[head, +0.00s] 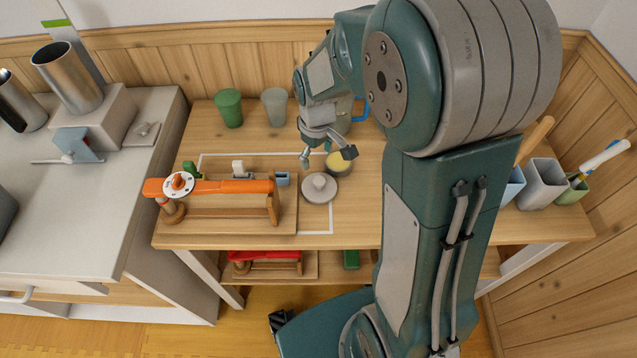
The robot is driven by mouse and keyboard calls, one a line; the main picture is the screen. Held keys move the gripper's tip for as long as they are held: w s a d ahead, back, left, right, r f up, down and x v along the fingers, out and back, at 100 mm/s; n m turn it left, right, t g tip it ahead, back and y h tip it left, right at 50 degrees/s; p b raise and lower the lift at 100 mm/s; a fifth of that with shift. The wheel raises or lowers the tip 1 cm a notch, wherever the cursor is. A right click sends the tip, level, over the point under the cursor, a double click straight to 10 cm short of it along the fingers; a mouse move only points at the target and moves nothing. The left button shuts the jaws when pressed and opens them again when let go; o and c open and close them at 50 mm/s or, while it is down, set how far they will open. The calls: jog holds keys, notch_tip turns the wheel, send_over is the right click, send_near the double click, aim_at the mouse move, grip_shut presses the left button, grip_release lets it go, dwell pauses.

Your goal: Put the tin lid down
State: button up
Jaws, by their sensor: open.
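The tin lid (319,188), a round grey disc with a pale knob, lies flat on the wooden table in front of my gripper. My gripper (328,157) is open with its fingers spread and nothing seen between them. It is behind the lid in the picture and apart from its knob. A round tin (340,168) with a yellowish inside stands just behind and right of the lid, uncovered, partly hidden by one finger. I cannot tell whether that finger touches the tin.
An orange-topped wooden stand (228,188) is left of the lid. A green cup (229,108) and a grey cup (274,106) stand behind. A blue-handled vessel (345,115) is partly hidden by my arm. White lines (330,220) mark the table.

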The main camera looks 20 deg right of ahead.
aim_at(319, 180)
jog(key=f, duration=1)
jog(key=shift+s+d, duration=0.2)
jog(key=shift+r, duration=0.1)
jog(key=shift+c, duration=0.3)
grip_shut()
notch_tip(319, 180, up, 4)
jog(key=shift+s+f, duration=0.15)
jog(key=shift+f, duration=0.05)
jog(key=s+r, duration=0.9)
jog(key=s, duration=0.4)
jog(key=shift+s+a+r, duration=0.15)
jog(key=shift+s+r, duration=0.05)
jog(key=shift+s, duration=0.2)
